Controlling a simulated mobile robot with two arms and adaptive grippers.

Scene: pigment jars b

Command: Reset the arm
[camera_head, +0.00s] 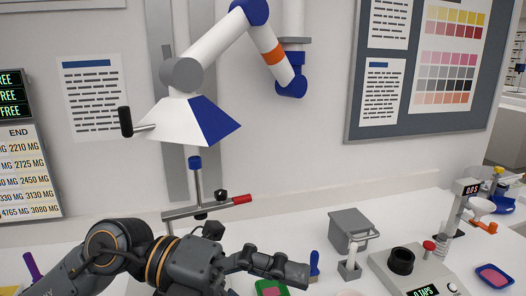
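My dark grey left arm comes in from the lower left, low over the white worktop. Its gripper (290,268) points right, seen from the side. I see nothing held in it, and whether its fingers are apart cannot be told from this angle. My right gripper is not in view. A white jointed arm (217,45) with blue joints and an orange band hangs from the wall behind. It ends in a white and blue hood (190,118) with a black-knobbed handle (126,121). My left gripper is below and apart from the hood.
Below the hood stands a metal stand with a red-tipped clamp bar (240,200). Near my gripper are a green and pink item (270,288) and a blue-handled tool (314,264). To the right are a grey box (350,230), a black ring-shaped cup (401,261) and a blue dish (494,276).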

